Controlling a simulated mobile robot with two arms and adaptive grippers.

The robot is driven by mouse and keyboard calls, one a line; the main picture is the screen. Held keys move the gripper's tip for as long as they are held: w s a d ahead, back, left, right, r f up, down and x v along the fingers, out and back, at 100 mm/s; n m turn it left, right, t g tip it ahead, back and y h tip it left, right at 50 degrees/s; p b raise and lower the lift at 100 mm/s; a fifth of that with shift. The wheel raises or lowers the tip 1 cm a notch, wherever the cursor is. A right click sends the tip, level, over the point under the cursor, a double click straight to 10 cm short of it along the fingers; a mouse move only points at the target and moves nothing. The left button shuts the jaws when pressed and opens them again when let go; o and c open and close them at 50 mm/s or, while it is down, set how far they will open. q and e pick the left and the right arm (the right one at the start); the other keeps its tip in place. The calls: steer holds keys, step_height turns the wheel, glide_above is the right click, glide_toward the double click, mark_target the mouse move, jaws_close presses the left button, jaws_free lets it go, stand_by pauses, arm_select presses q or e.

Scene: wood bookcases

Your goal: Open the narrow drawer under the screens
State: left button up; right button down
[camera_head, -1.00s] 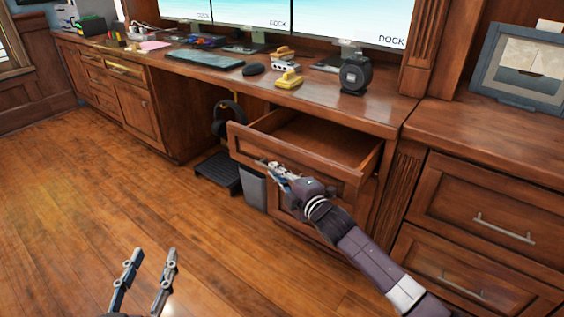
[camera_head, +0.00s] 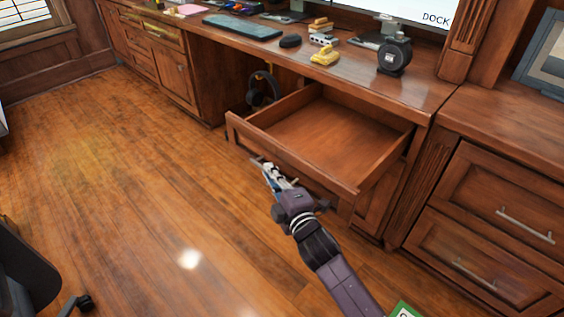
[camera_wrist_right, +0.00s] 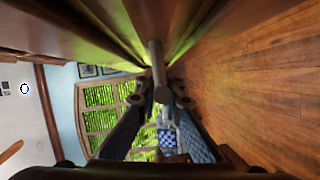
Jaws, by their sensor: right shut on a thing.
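The narrow drawer (camera_head: 325,140) under the desk top and screens (camera_head: 420,14) is pulled well out, and its inside looks empty. My right gripper (camera_head: 266,170) is at the drawer's front face, shut on the drawer handle, which is mostly hidden behind the fingers in the head view. In the right wrist view the handle bar (camera_wrist_right: 157,75) runs between the two fingers, close to the wooden drawer front. My left gripper does not show in the head view now.
The desk top bears a keyboard (camera_head: 242,27), a mouse (camera_head: 290,41), a yellow object (camera_head: 325,57) and a round black device (camera_head: 394,54). Headphones (camera_head: 263,89) hang below the desk. A dark chair (camera_head: 22,265) stands at lower left. Open wood floor lies left of my right arm.

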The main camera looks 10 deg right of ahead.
steer(key=shift+s+a+f, duration=0.1)
steer(key=shift+s+a, duration=1.1)
steer(key=shift+a, duration=0.25)
steer(key=c, duration=2.1)
jaws_free()
steer(key=v, duration=1.2)
